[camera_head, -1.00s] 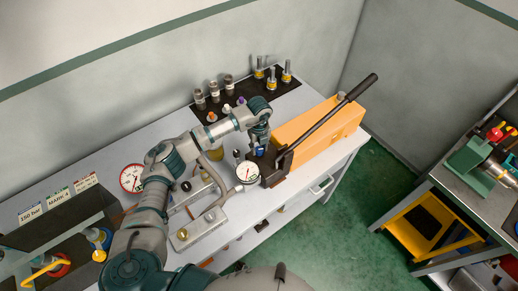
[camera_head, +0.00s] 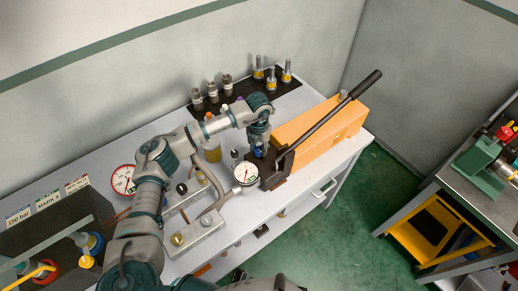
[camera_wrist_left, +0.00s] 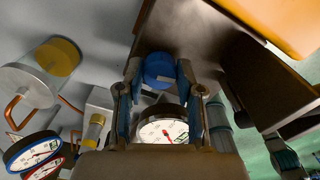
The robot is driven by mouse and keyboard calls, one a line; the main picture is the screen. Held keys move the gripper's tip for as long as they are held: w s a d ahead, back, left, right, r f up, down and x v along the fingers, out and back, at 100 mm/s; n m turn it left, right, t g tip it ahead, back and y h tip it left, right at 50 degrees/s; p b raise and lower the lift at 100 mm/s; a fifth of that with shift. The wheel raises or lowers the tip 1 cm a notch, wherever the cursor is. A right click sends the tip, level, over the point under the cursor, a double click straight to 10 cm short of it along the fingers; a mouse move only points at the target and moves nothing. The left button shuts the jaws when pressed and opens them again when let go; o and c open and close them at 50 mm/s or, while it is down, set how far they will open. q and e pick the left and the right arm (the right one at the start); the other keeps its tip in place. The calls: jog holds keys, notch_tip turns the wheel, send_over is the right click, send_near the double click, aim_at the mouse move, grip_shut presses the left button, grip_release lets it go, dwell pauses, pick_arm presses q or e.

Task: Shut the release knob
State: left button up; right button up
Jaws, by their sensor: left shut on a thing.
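The release knob (camera_wrist_left: 159,69) is a round blue cap beside the pump's dark end block, seen in the left wrist view. My left gripper (camera_head: 259,146) reaches down to it at the near end of the orange hand pump (camera_head: 318,131). In the wrist view the two fingers of my left gripper (camera_wrist_left: 160,78) stand on either side of the knob and are shut on it. In the head view the gripper mostly hides the knob. How far the knob is turned cannot be told. My right gripper is not in view.
A white pressure gauge (camera_head: 246,173) stands close beside the gripper. The pump's long black lever (camera_head: 330,123) slants up to the right. A second gauge (camera_head: 123,179), a fixture with pipes (camera_head: 199,234) and several fittings on a dark mat (camera_head: 245,93) share the bench.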

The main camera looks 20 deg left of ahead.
aim_at(259, 149)
pick_arm(q)
jog(key=shift+m, duration=0.3)
jog(key=shift+m+b, duration=0.3)
jog(key=shift+m, duration=0.6)
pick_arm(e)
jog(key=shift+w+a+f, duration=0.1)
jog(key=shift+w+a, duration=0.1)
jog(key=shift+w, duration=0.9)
pick_arm(q)
jog(key=shift+r, duration=0.1)
jog(key=o, duration=1.1)
jog(key=shift+o, duration=0.2)
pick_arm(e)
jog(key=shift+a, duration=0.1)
pick_arm(q)
notch_tip(259, 149, up, 12)
